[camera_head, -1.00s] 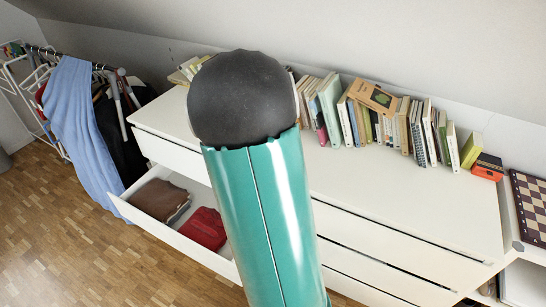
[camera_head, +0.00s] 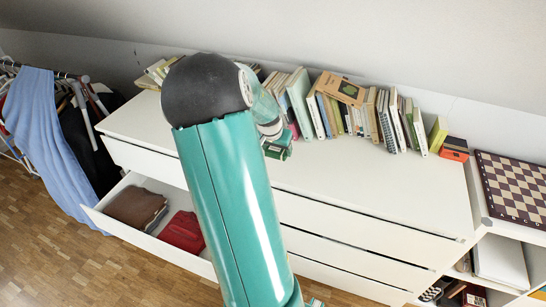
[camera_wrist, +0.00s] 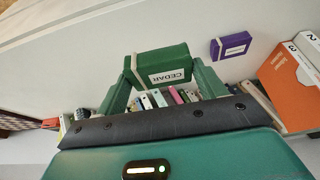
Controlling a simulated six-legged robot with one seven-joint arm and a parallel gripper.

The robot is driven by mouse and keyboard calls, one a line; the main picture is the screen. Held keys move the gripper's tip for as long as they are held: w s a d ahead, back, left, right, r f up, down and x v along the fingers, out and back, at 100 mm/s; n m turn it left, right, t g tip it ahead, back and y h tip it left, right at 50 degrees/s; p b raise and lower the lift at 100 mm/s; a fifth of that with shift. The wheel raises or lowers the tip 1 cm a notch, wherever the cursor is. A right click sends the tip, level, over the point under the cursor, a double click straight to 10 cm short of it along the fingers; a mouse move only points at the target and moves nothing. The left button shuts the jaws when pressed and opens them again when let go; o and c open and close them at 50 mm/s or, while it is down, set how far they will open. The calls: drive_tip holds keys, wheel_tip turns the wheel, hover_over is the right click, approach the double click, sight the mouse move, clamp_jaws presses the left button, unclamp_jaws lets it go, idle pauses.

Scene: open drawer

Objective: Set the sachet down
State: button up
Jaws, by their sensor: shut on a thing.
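The sachet (camera_wrist: 162,66) is a small dark green block with a white CEDAR label. It sits between the two green fingers of my gripper (camera_wrist: 160,72), which is shut on it. In the head view my gripper (camera_head: 278,145) shows small beside my teal arm, over the white dresser top (camera_head: 350,196) in front of the books. The sachet cannot be told apart from the gripper there. Whether the sachet touches the dresser top is unclear.
A purple packet (camera_wrist: 232,46) lies near the sachet in the wrist view. A row of books (camera_head: 365,115) lines the wall. An open drawer (camera_head: 150,236) holds brown and red folded clothes. A chessboard (camera_head: 515,187) is at right. The dresser's front right top is clear.

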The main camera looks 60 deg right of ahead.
sight(269, 148)
drive_tip(key=w+d+f, duration=0.1)
drive_tip(key=f, duration=0.1)
drive_tip(key=w+d+f, duration=0.1)
drive_tip(key=d+f, duration=0.1)
drive_tip(key=w+d+f, duration=0.1)
drive_tip(key=f, duration=0.1)
drive_tip(key=shift+d+f, duration=0.1)
drive_tip(key=shift+d, duration=0.15)
drive_tip(key=shift+f, duration=1.55)
drive_tip(key=shift+f, duration=0.15)
drive_tip(key=o, duration=1)
drive_tip(key=shift+c, duration=0.2)
drive_tip(key=v, duration=1.2)
drive_tip(key=shift+w+d, duration=0.1)
drive_tip(key=shift+w+r, duration=0.1)
drive_tip(key=shift+r, duration=0.15)
